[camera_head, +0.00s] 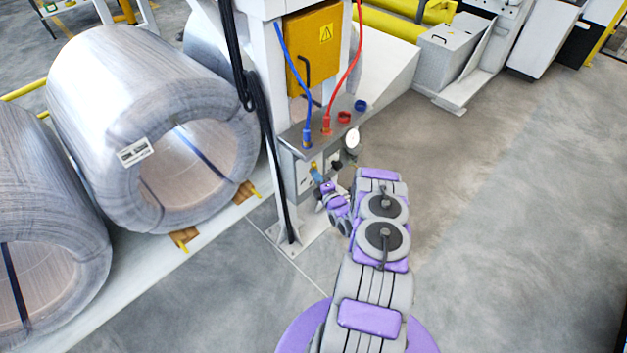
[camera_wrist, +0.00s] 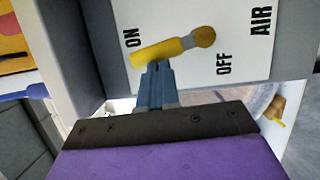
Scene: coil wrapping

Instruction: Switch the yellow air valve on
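The yellow air valve (camera_wrist: 165,50) is a lever on a white panel (camera_wrist: 185,15) marked ON, OFF and AIR. In the wrist view its lever runs left from a round brass pivot, and its free end lies beside the ON label. OFF is printed right of and below the pivot. My gripper (camera_wrist: 157,66) has its blue-grey fingers close together, tips at the lower edge of the lever. Whether they touch it I cannot tell. In the head view my gripper (camera_head: 317,173) is at the post's lower box, with the valve (camera_head: 313,164) small and partly hidden.
A grey shelf (camera_head: 325,125) with blue and red hoses sits above the valve box. A round gauge (camera_head: 352,140) is to its right. Large wire coils (camera_head: 110,85) stand on the left. The floor (camera_head: 510,200) on the right is clear.

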